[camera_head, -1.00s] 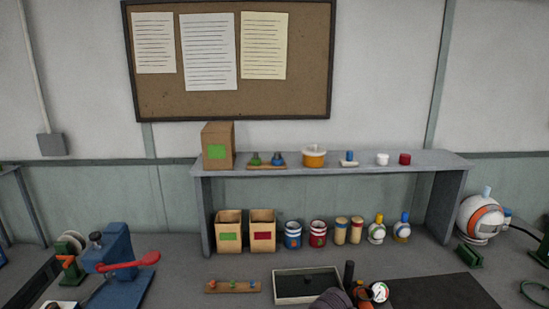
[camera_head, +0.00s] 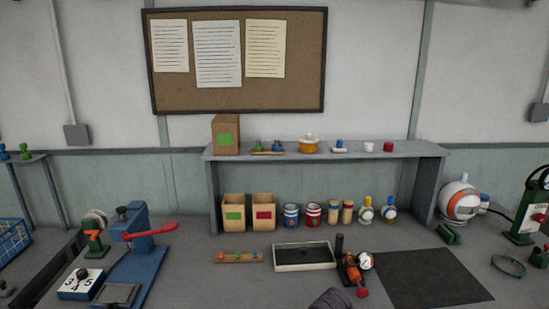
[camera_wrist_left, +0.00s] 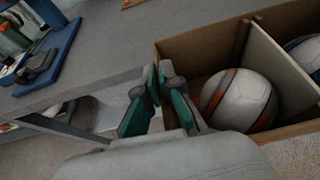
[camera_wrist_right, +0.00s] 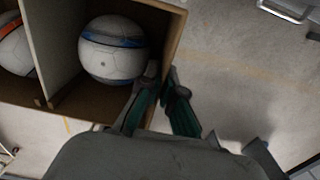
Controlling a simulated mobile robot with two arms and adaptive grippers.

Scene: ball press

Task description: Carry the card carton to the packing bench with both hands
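The brown card carton (camera_wrist_left: 201,47) is open-topped with a divider. In the left wrist view a white ball with orange and dark bands (camera_wrist_left: 239,99) sits in one compartment, and part of another ball shows beyond the divider. My left gripper (camera_wrist_left: 161,72) appears shut on the carton's near wall, one finger on each side. In the right wrist view a white ball with blue bands (camera_wrist_right: 113,50) sits in the carton (camera_wrist_right: 88,107). My right gripper (camera_wrist_right: 162,76) appears shut on the opposite wall. I cannot tell which surface is the packing bench.
A grey workbench (camera_head: 190,285) holds a blue press with a red lever (camera_head: 140,240), a black-floored tray (camera_head: 305,267), a dark mat (camera_head: 430,277) and a shelf (camera_head: 325,151) with small boxes and cans. Floor (camera_wrist_right: 240,60) shows clear beside the carton in the right wrist view.

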